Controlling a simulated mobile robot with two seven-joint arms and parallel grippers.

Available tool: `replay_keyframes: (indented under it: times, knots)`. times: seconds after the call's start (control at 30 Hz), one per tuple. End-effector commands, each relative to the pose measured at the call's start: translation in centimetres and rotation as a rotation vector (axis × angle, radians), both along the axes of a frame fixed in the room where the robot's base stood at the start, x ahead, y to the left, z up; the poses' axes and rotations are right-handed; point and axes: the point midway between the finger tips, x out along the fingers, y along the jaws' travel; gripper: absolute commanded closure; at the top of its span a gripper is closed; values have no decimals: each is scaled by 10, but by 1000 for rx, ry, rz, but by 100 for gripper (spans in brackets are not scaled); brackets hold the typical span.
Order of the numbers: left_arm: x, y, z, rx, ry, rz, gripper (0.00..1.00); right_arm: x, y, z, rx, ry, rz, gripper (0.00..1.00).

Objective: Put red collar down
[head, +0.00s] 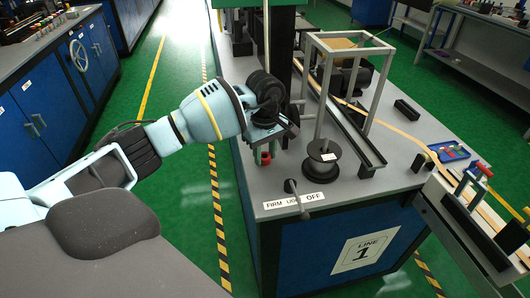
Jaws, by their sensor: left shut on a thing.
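My left gripper (265,151) reaches in from the left and points down over the left edge area of the grey bench top (230,70). Its fingers are shut on the small red collar (265,158), which shows between and just below the fingertips. The collar is low over the bench; I cannot tell whether it touches the surface. Part of it is hidden by the fingers. My right gripper is out of view.
A black spool (321,168) stands right of the gripper, with a lever (296,196) and a "FIRM OFF" label (293,200) in front. A grey frame (320,95) rises behind. A black block (407,110) and a blue tray (449,152) lie farther right.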

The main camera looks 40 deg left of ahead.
Motion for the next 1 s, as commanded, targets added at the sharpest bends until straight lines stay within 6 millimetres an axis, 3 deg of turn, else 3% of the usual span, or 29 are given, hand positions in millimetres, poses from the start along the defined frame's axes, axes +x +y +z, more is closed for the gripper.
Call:
replay_keyframes:
  times: [0.1, 0.13, 0.3, 0.67, 1.0]
  knots:
    - [0, 0, -3, 0, 0, 0, 90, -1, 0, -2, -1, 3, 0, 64]
    - [0, 0, -3, 0, 0, 0, 64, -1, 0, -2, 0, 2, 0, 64]
    - [0, 0, -2, 0, 0, 0, 45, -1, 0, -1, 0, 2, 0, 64]
    - [0, 0, 4, 1, -1, 0, 45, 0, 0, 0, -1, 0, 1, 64]
    - [1, 0, 63, 0, -3, 0, 45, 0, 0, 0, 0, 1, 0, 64]
